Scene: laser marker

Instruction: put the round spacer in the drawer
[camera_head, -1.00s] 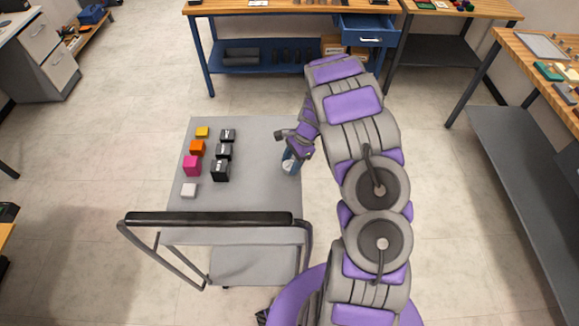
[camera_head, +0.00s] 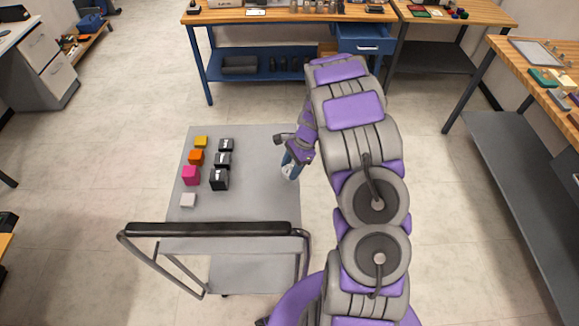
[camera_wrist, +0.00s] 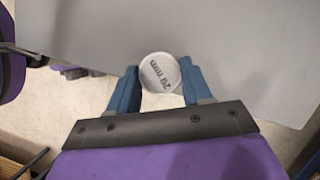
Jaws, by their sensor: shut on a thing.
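The round spacer (camera_wrist: 161,73) is a grey-white disc with "20 mm" printed on it. My gripper (camera_wrist: 160,80) is shut on it, with a blue finger on each side. In the head view my gripper (camera_head: 291,166) points down near the right edge of the grey cart, and the spacer (camera_head: 288,173) shows only partly below the fingers. Its height above the cart top is hard to tell. The blue drawer (camera_head: 367,46) is under the wooden workbench at the back, and it appears pulled out; my arm stands in front of its lower left.
The grey cart (camera_head: 255,205) carries yellow, orange, pink and white blocks and several black blocks on its left half. Its black handle (camera_head: 210,229) faces me. The workbench (camera_head: 270,15) stands at the back, another bench (camera_head: 553,50) at the right. Floor between cart and workbench is clear.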

